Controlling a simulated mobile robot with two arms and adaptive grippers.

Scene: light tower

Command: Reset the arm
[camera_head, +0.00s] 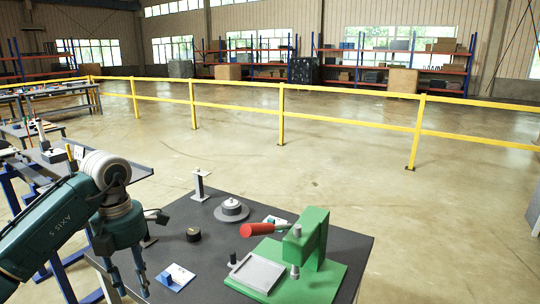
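My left arm reaches in from the left, and its dark green gripper (127,284) points down at the left edge of the dark work table (342,245). Its two fingers stand apart, with nothing seen between them. My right gripper is not in view.
A green press (316,240) with a red handle (263,229) and grey tray (257,273) stands on the table. A yellow railing (282,115) crosses the open floor.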

